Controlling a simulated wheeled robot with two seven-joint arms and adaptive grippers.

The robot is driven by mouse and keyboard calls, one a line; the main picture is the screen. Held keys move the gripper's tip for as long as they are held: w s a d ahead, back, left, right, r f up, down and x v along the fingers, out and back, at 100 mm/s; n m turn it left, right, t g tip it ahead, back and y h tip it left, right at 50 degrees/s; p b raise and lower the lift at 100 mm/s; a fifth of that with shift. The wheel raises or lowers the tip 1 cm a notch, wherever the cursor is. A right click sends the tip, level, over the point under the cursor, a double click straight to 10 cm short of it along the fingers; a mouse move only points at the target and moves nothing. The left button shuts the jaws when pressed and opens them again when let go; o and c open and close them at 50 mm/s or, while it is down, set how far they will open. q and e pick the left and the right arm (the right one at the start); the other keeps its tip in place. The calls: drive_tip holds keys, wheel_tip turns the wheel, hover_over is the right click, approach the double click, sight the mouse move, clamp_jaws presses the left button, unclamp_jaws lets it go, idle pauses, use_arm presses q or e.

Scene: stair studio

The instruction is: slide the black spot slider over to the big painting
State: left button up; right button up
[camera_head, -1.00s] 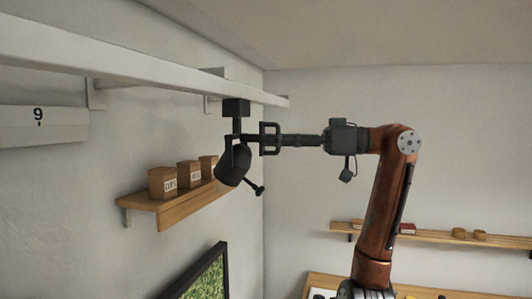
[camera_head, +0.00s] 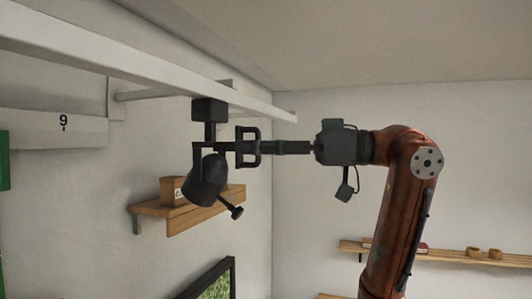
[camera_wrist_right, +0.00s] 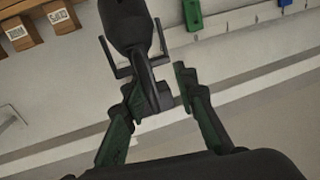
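The black spot slider (camera_head: 209,111) hangs from the white rail (camera_head: 150,66), with its lamp head (camera_head: 207,181) tilted down below. The lamp also shows in the right wrist view (camera_wrist_right: 128,25). My right gripper (camera_head: 238,147) reaches in from the right and meets the slider's stem below the carriage. In the wrist view its fingers (camera_wrist_right: 158,82) lie on both sides of a black part of the slider and look closed on it, though contact at the right finger is hard to see. The big painting cannot be identified for sure; a dark-framed green picture (camera_head: 215,287) is partly visible below. My left gripper is not in view.
A wooden wall shelf (camera_head: 190,215) with a labelled box (camera_head: 172,190) is behind the lamp. Another shelf (camera_head: 440,255) is on the far wall.

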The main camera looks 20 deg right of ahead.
drive_tip(key=shift+a, duration=0.2)
drive_tip(key=shift+s, duration=0.1)
drive_tip(key=v, duration=0.9)
idle(0.8)
idle(0.3)
